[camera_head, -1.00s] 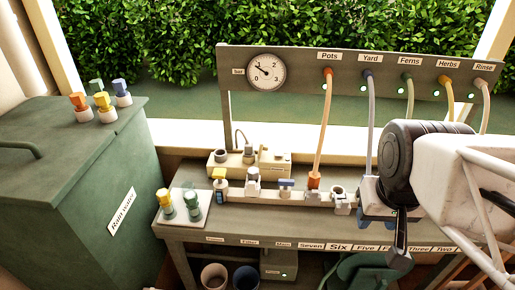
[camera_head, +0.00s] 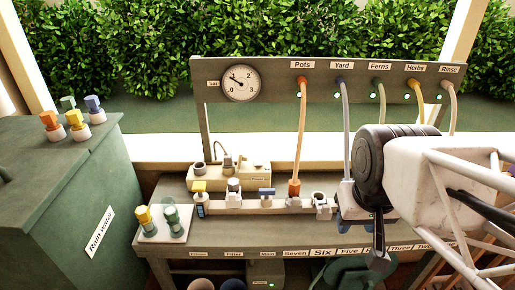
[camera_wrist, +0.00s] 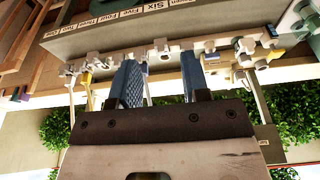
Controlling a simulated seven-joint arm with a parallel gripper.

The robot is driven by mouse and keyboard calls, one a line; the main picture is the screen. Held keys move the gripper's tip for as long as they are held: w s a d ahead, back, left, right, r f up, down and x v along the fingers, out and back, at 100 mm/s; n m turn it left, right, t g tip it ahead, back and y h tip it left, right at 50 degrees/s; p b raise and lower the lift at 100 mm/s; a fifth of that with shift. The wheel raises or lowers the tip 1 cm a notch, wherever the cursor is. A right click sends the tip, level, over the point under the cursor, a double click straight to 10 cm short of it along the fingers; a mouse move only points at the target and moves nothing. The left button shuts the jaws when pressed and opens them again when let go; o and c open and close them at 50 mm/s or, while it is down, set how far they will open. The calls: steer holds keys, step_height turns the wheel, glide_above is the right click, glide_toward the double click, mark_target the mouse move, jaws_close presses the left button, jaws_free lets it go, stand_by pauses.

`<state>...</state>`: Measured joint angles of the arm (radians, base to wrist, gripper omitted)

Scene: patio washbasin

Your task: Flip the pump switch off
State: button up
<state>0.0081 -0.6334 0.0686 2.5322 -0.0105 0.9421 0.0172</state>
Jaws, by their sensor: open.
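No label in view legibly reads pump, so I cannot tell for sure which part is the pump switch. A cream box (camera_head: 230,177) with a small label and a cable stands at the back of the bench. A grey box (camera_head: 266,282) with a green light sits under the bench, partly cut off by the frame.
A pale manifold rail (camera_head: 260,206) with valves and an orange hose end runs along the bench (camera_head: 215,240). A panel (camera_head: 320,72) with a gauge (camera_head: 241,83) and labelled hoses stands behind. A green rainwater tank (camera_head: 60,190) is at left, with coloured valves on top.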

steer(key=shift+w+r, duration=0.1)
steer(key=shift+w, duration=0.1)
steer(key=c, duration=0.7)
steer(key=shift+w+a+r, duration=0.15)
steer(key=shift+w, duration=0.4)
jaws_close()
steer(key=w+a+f, duration=0.1)
steer(key=w+a, duration=0.3)
steer(key=w, duration=0.7)
steer(key=w+a+f+g, duration=0.1)
steer(key=w+a, duration=0.2)
steer(key=w, duration=0.8)
steer(key=w+a+f, duration=0.1)
steer(key=w+a, duration=0.3)
steer(key=w, duration=0.6)
steer(key=w+a+f, duration=0.6)
steer(key=w, duration=0.4)
steer(key=shift+f, duration=0.3)
